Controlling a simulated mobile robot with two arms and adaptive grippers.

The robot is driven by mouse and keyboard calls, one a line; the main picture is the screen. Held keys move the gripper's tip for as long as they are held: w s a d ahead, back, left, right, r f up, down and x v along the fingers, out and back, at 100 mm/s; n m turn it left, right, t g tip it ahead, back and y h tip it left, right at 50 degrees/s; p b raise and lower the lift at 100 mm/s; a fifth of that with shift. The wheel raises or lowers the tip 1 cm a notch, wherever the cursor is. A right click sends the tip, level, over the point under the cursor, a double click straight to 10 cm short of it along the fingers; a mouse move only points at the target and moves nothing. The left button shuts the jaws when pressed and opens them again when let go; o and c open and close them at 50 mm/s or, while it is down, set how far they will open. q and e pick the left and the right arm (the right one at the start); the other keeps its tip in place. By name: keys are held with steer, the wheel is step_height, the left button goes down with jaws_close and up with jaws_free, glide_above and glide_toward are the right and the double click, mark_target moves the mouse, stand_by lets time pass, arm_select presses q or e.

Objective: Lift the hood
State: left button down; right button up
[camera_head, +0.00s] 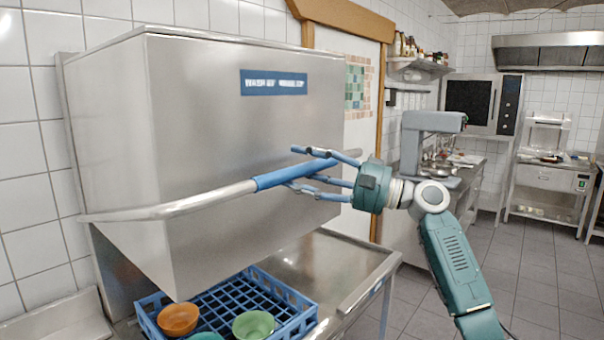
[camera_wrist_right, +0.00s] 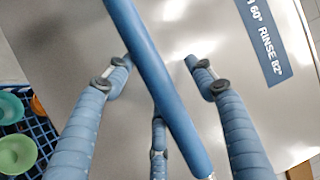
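The hood (camera_head: 230,120) is a large steel box with a blue label, in the left half of the head view. Its lower edge hangs over a blue dish rack. A steel handle bar (camera_head: 170,208) runs across its front, with a blue grip sleeve (camera_head: 285,176). My right gripper (camera_head: 300,168) is at the sleeve, fingers spread above and below it. In the right wrist view, the blue sleeve (camera_wrist_right: 160,75) crosses between the open fingers (camera_wrist_right: 157,72); they are not closed on it. Whether any finger touches it, I cannot tell. My left gripper is out of view.
The blue rack (camera_head: 292,300) holds an orange bowl (camera_head: 178,319), a green bowl (camera_head: 254,326) and a teal bowl on a steel counter (camera_head: 340,262). A wooden-framed panel stands behind. Tiled floor (camera_head: 530,270) is open at right.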

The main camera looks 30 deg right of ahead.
steer(key=shift+s+a+r, duration=0.1)
steer(key=shift+s+r, duration=0.1)
steer(key=shift+r, duration=0.2)
steer(key=shift+s+d+f, duration=0.2)
steer(key=shift+s+d, duration=0.05)
steer(key=shift+s, duration=0.05)
steer(key=v, duration=1.1)
steer(key=shift+f, duration=0.3)
steer(key=shift+d, duration=0.15)
steer(key=shift+w, duration=0.1)
